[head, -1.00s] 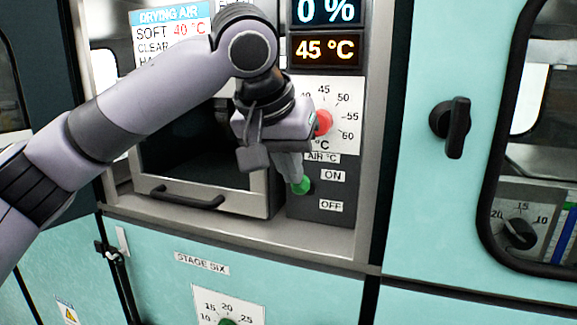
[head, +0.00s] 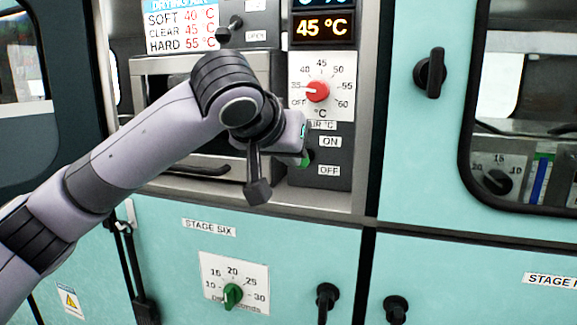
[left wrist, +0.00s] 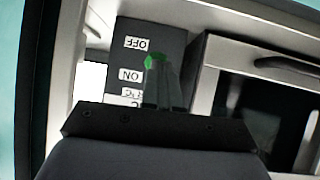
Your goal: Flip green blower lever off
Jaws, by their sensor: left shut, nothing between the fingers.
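The green blower lever (head: 307,158) sticks out of a dark grey switch panel (head: 341,182), its green tip at a height between the ON label (head: 330,142) and the OFF label (head: 329,170). My left gripper (left wrist: 163,74) is shut and empty, its fingers right at the green tip (left wrist: 154,61) in the left wrist view, where the labels appear upside down. I cannot tell whether the fingers touch the lever. In the head view my wrist hides most of the fingers and part of the lever. My right gripper is out of view.
A red temperature dial (head: 317,91) sits just above the lever, under the 45 °C display (head: 324,28). A drawer-like door with a dark handle (head: 210,170) is to the left. A green timer dial (head: 233,295) and black knobs (head: 327,297) are below.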

